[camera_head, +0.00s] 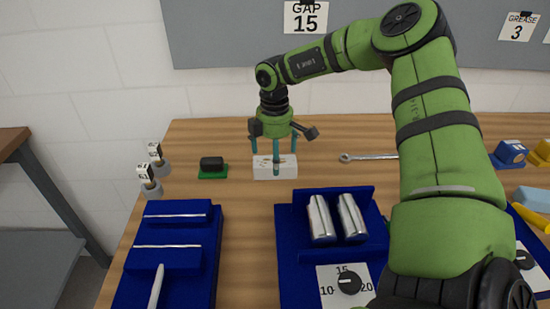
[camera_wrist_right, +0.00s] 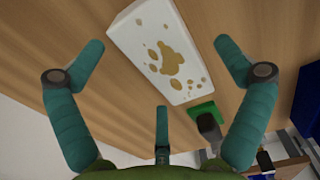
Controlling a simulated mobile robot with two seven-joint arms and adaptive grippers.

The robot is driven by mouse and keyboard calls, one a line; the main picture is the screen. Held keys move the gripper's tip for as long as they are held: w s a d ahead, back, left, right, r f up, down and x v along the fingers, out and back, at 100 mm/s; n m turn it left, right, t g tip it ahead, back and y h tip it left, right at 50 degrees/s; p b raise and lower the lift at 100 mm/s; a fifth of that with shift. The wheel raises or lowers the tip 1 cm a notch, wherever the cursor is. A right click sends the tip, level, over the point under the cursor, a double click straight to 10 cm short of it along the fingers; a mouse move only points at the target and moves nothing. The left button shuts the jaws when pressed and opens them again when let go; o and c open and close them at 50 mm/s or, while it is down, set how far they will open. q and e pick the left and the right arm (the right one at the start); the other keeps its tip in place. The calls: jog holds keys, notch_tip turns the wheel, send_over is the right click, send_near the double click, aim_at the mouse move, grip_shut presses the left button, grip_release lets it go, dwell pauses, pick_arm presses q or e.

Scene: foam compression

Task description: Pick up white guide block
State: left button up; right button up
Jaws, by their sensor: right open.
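The white guide block (camera_head: 288,172) stands on the wooden table near its back edge. It also shows in the right wrist view (camera_wrist_right: 140,35), with brown spots on one face. My right gripper (camera_head: 268,153) is over the block, its teal fingers pointing down and one of them in front of the block's face. In the right wrist view the gripper (camera_wrist_right: 160,62) has its fingers spread wide, with the block lying ahead between the two outer ones. No finger is seen closed on the block; contact is not clear. My left gripper is not in view.
A black piece on a green base (camera_head: 212,168) stands just left of the block. A wrench (camera_head: 370,157) lies to its right. A blue fixture with two metal cylinders (camera_head: 290,225) is in front, and a blue rack (camera_head: 150,255) is front left. Two small labelled posts (camera_head: 151,187) stand at the left edge.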

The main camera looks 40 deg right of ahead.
jog(key=c, duration=1.4)
jog(key=shift+r, duration=0.1)
